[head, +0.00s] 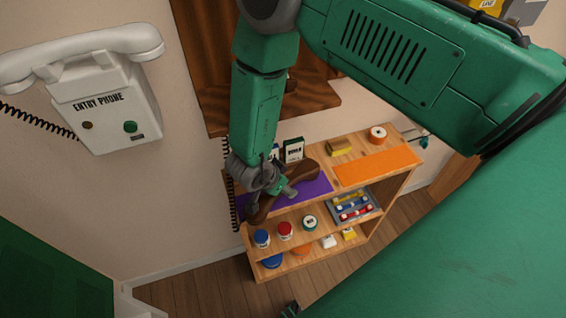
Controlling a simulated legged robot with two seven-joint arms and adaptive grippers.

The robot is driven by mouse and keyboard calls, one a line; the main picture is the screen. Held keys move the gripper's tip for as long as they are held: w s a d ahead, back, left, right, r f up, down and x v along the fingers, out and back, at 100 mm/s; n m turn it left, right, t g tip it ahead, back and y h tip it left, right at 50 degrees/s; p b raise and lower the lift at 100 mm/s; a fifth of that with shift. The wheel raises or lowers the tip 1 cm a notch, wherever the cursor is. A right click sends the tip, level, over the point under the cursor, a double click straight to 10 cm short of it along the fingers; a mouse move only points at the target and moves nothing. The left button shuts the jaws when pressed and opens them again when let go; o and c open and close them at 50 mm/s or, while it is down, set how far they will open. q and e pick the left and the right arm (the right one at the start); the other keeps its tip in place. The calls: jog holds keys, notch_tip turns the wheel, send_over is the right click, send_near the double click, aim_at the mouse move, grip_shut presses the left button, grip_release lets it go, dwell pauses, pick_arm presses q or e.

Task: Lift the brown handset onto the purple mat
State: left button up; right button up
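The brown handset (307,172) is at the left part of the wooden shelf's top, over the purple mat (315,188). One end points to the upper right and the other (258,211) to the lower left, near the mat's left end. My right gripper (277,190) comes down from above and is closed around the handset's middle, hiding that part. I cannot tell whether the handset touches the mat or hangs just above it. A black coiled cord (234,200) hangs at the shelf's left side.
An orange mat (377,166) covers the shelf's right part. Lower shelves hold several jars and a tray (372,209). A white entry phone (112,105) hangs on the left wall.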

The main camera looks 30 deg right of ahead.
jog(key=v, duration=1.1)
jog(key=shift+a+r, duration=0.1)
jog(key=shift+a, duration=0.05)
